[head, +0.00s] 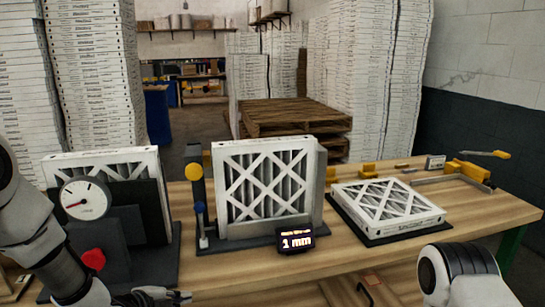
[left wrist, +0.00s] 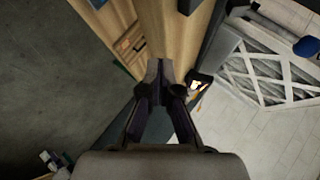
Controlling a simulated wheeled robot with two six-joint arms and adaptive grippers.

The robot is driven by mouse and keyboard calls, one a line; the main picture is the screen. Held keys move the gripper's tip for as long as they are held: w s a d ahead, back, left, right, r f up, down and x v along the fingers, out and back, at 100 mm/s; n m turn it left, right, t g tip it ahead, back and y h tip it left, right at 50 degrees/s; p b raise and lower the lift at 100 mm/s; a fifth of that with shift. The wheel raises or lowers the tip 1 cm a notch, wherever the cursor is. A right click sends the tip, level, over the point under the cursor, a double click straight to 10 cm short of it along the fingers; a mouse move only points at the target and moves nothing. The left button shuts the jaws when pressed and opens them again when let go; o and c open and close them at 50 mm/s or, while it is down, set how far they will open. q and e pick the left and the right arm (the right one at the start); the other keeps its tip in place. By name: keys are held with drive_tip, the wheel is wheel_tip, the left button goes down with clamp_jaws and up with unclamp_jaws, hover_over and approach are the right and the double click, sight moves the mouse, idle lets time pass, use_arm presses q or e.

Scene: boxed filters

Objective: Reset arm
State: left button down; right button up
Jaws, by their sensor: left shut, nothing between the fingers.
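A white-framed filter (head: 265,182) stands upright in the middle fixture. Another filter (head: 100,160) stands at the left, partly hidden behind a dial gauge (head: 86,198). A third filter (head: 388,203) lies flat on a dark base at the right.
A small display (head: 296,240) reading 1 mm stands at the middle fixture's front. A red button (head: 93,259) is below the gauge. Yellow-handled clamps (head: 467,170) sit at the bench's far right.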

use_arm(q)
drive_tip(key=s+f+n+g+y, duration=0.1)
drive_tip(key=s+f+g, duration=0.1)
drive_tip(key=s+f, duration=0.4)
drive_tip(key=s+f+n+g, duration=0.1)
drive_tip(key=s+f, duration=0.2)
drive_tip(key=f, duration=0.5)
drive_tip(key=s+a+f+n+g+y, duration=0.1)
drive_tip(key=s+f+n+g+y, duration=0.1)
drive_tip(key=s+f+n, duration=0.3)
drive_tip(key=s+a+f+n+g+y, duration=0.1)
drive_tip(key=s+f+n+g, duration=0.3)
drive_tip(key=s+n, duration=0.9)
drive_tip(key=s+a+f, duration=0.1)
drive_tip(key=s+f, duration=0.1)
drive_tip(key=s, duration=0.2)
drive_tip(key=shift+s+g+y, duration=0.4)
drive_tip(key=shift+w, duration=0.1)
